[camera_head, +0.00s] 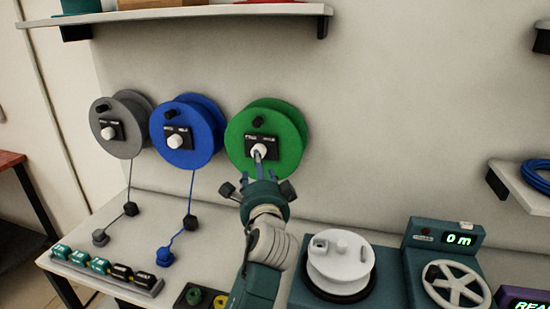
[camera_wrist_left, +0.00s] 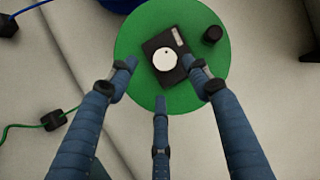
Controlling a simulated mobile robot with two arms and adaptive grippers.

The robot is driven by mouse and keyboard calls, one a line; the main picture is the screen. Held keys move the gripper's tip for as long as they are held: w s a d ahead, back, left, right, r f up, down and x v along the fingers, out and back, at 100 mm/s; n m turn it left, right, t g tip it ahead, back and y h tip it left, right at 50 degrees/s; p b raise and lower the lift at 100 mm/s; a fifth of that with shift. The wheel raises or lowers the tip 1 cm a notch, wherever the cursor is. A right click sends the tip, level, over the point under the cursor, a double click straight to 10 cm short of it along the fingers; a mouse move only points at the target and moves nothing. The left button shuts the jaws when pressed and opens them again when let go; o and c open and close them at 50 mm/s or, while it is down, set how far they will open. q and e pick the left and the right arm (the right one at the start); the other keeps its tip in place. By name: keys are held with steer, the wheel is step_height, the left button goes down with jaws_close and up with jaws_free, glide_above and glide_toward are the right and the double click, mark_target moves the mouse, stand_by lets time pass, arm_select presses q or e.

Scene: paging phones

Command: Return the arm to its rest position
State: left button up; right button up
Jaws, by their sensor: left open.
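My left gripper (camera_head: 257,172) reaches up over the bench in front of the green reel (camera_head: 288,128) on the wall. In the left wrist view the three blue fingers of my left gripper (camera_wrist_left: 160,72) are spread open and empty. They point at the white knob (camera_wrist_left: 164,59) on the black plate of the green reel (camera_wrist_left: 135,40). The fingertips overlap the plate's edge in the picture; I cannot tell whether they touch it. The knob also shows in the head view (camera_head: 259,149), partly behind a finger. My right gripper is not in view.
A blue reel (camera_head: 206,120) and a grey reel (camera_head: 128,150) hang to the left. Below them the bench holds a row of labelled blocks (camera_head: 98,265). A white spool (camera_head: 340,262) and a counter box (camera_head: 458,238) stand right of my arm. A shelf (camera_head: 200,14) runs above.

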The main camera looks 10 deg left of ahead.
arm_select(q)
steer(key=s+a+f+n+g+h, duration=0.1)
steer(key=s+a+f+n+g, duration=0.15)
steer(key=s+f, duration=0.65)
steer(key=s+a+f+n+g+h, duration=0.2)
steer(key=s+f+n+g, duration=0.3)
steer(key=f, duration=0.9)
steer(key=s+d+f+n+g+h, duration=0.15)
steer(key=s+f, duration=0.25)
steer(key=s, duration=0.6)
steer(key=s+d+f+n+g+h, duration=0.15)
steer(key=s+f, duration=0.25)
steer(key=s, duration=0.5)
steer(key=s+d+f+n+g+h, duration=0.1)
steer(key=s+f+g, duration=0.25)
steer(key=s, duration=0.65)
step_height(320, 180, down, 27)
steer(key=s, duration=0.2)
steer(key=s+a+f+g, duration=0.1)
steer(key=s+a+f, duration=0.2)
steer(key=s+f, duration=1.2)
steer(key=shift+s+f+g+y, duration=0.3)
steer(key=shift+s, duration=0.7)
steer(key=shift+a, duration=0.1)
